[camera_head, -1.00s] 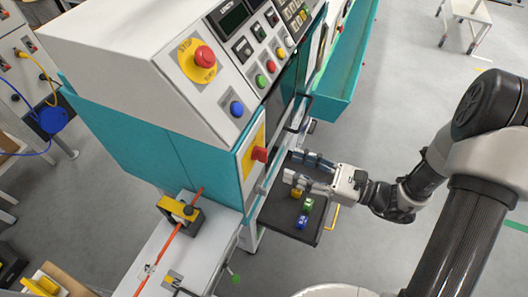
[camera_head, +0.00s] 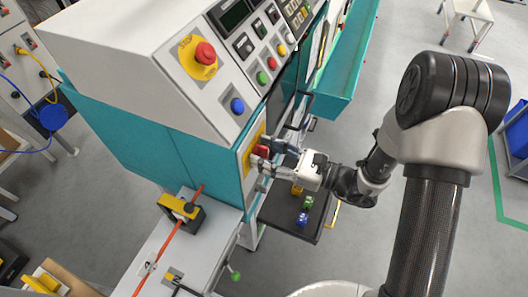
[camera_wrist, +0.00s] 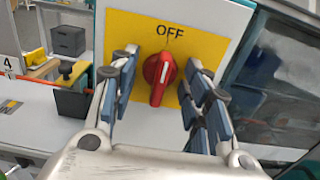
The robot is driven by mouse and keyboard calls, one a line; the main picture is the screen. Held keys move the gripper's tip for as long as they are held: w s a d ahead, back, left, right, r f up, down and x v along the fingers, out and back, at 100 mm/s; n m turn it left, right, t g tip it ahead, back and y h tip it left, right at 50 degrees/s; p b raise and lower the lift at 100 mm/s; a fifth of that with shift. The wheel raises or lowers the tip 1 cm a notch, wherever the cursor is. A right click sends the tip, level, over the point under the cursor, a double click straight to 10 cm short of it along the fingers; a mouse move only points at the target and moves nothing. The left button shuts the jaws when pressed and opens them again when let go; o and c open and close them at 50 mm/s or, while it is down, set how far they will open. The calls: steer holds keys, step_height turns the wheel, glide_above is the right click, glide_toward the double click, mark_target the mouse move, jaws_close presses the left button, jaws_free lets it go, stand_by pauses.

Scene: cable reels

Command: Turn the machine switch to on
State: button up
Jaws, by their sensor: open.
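The machine switch is a red rotary knob (camera_wrist: 159,77) on a yellow plate (camera_wrist: 205,50) with "OFF" printed above it. Its white pointer line stands nearly upright, towards "OFF". In the head view the red knob (camera_head: 261,151) sits on the teal machine's side, partly covered by my fingers. My gripper (camera_wrist: 162,95) is open, with one blue-padded finger on each side of the knob. In the wrist view, gaps show between the knob and both fingers. In the head view my gripper (camera_head: 271,155) reaches the knob from the right.
A red stop button (camera_head: 205,54) and a blue button (camera_head: 237,106) are on the panel above. A dark tray (camera_head: 285,217) with small coloured blocks lies below my gripper. A yellow-and-black cable guide (camera_head: 181,208) stands on the white bench to the left.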

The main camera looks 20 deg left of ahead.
steer(key=c, duration=0.7)
steer(key=shift+o, duration=0.2)
